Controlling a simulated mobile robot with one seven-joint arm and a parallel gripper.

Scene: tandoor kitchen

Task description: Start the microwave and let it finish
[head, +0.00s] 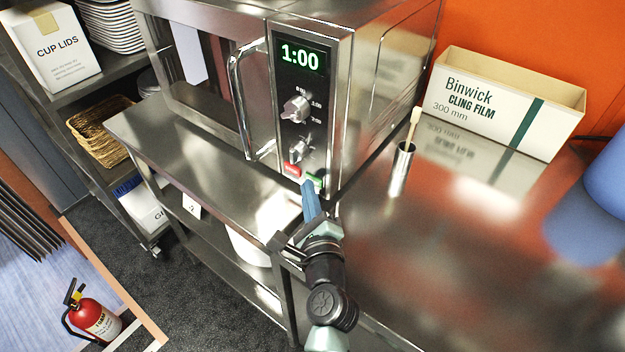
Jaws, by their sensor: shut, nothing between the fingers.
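The microwave (346,90) is a steel unit on a steel counter, its door shut, with a vertical bar handle (238,100) left of the control panel. Its green display (300,57) reads 1:00. Below are two knobs, the upper (296,109) and the lower (300,150), then a red button (292,170) and a green button (314,180). My gripper (308,186) is shut and empty, its blue fingertips at the lower edge of the green button. I cannot tell whether they touch it. The fingers partly cover the area under the buttons.
A steel cup with a brush (401,168) and a cling film box (500,103) stand right of the microwave. A blurred blue object (590,195) is at the right edge. Shelving is at left; a fire extinguisher (92,316) is at lower left.

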